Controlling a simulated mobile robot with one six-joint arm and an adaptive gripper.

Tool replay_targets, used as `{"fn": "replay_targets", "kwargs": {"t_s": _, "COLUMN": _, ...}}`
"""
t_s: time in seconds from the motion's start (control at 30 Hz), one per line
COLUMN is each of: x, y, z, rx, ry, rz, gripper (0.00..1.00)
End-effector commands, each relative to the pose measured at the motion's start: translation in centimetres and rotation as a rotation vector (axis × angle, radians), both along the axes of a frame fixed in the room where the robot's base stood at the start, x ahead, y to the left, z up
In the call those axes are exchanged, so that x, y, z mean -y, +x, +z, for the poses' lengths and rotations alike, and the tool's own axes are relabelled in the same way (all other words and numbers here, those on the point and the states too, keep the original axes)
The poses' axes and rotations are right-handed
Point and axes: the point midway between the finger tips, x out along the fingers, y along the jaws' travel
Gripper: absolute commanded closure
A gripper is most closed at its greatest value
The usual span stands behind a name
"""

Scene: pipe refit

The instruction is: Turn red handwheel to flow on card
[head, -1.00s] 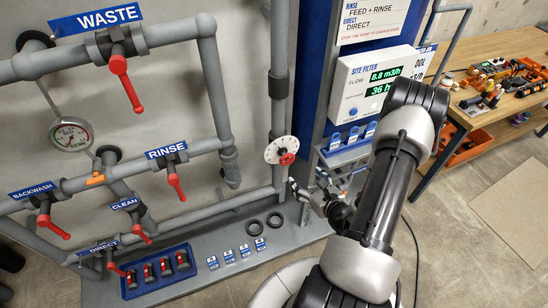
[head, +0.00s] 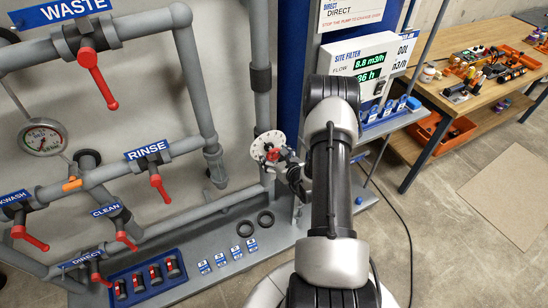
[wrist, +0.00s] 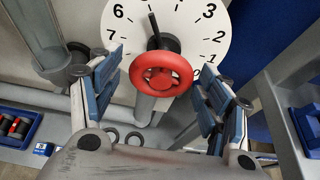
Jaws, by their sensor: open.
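The red handwheel (wrist: 162,75) stands out in front of a white numbered dial (wrist: 194,22) with a black pointer, in the upper middle of the wrist view. In the head view the dial (head: 258,150) and the red handwheel (head: 272,155) are on the vertical pipe, partly covered by my gripper. My gripper (wrist: 158,88) is open, with blue-padded fingers left and right of the handwheel and apart from it. The display box (head: 365,70) reads a flow of 8.8 m3/h.
Grey pipes with red lever valves, such as the one labelled RINSE (head: 154,165), fill the left. Two black rings (head: 255,223) lie on the ledge below the dial. A wooden workbench (head: 490,85) with tools stands at the right.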

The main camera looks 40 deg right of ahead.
Motion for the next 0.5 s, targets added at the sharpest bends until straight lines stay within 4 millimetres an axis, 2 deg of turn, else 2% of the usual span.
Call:
{"fn": "replay_targets", "kwargs": {"t_s": 0.13, "x": 0.16, "y": 0.76, "z": -0.29, "rx": 0.001, "ry": -0.001, "rz": 0.0, "gripper": 0.29}}
{"fn": "replay_targets", "kwargs": {"t_s": 0.4, "x": 0.18, "y": 0.85, "z": -0.27, "rx": 0.001, "ry": -0.001, "rz": 0.0, "gripper": 0.29}}
{"fn": "replay_targets", "kwargs": {"t_s": 0.5, "x": 0.19, "y": 0.84, "z": -0.27, "rx": 0.001, "ry": -0.001, "rz": 0.0, "gripper": 0.36}}
